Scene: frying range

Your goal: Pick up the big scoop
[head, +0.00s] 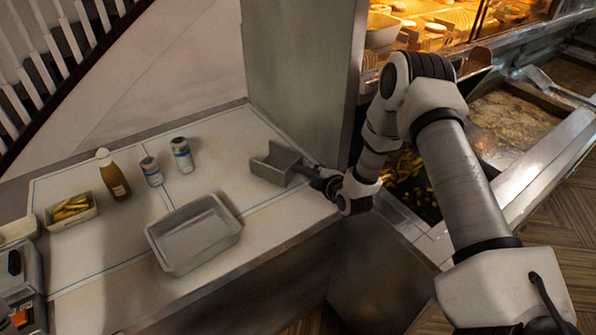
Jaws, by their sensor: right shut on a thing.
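The big scoop (274,163) is a grey metal scoop with a square, open-topped bowl. Its bowl is over the right back part of the white counter, and its handle points right toward the fryer. I cannot tell whether the bowl touches the counter. My right gripper (322,180) is shut on the scoop's handle, near the counter's right edge. The gripper's fingers are dark and small, and they hide part of the handle. My left gripper is not in view.
On the white counter (105,245) are an empty grey tray (192,235), a box of fries (72,208), a sauce bottle (113,175) and two shakers (151,171) (182,155). A grey pillar (300,70) stands behind the scoop. A fryer (515,125) with bubbling oil is at right.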

